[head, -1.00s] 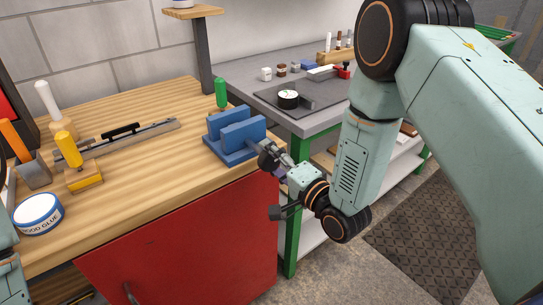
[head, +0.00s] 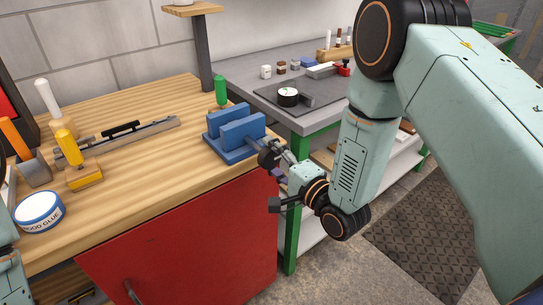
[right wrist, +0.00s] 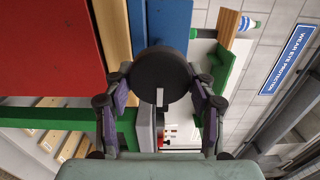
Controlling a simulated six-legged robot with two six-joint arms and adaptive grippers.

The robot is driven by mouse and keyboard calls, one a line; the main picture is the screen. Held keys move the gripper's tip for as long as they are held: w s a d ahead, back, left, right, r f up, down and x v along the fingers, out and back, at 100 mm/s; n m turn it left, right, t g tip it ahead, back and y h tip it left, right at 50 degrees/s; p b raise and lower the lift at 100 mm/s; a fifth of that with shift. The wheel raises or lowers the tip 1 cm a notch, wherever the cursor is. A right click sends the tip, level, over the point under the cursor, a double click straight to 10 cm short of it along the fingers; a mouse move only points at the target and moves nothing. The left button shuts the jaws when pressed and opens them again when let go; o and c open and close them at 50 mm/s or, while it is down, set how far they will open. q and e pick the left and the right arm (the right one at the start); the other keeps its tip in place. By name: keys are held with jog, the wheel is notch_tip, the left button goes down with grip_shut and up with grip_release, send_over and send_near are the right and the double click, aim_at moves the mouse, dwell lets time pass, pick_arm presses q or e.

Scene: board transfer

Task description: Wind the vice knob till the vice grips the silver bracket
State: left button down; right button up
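The blue vice (head: 229,148) stands at the right end of the wooden bench, its two upright jaws side by side. Its dark round knob (head: 266,158) sticks out past the bench edge; in the right wrist view the knob (right wrist: 160,72) is a black disc with a pale mark. My right gripper (right wrist: 161,78) has one finger on each side of the knob, apparently touching its rim. In the head view this gripper (head: 275,165) reaches the knob from the lower right. I cannot make out the silver bracket; the front jaw may hide it. My left gripper is out of view.
A grey table (head: 262,80) with a dark mat adjoins the bench. A red cabinet front (head: 190,235) is below.

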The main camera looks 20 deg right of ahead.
jog(key=o, duration=0.4)
jog(key=shift+d, duration=0.1)
jog(key=v, duration=1.2)
dwell(0.4)
jog(key=x, duration=1.2)
jog(key=shift+s, duration=0.1)
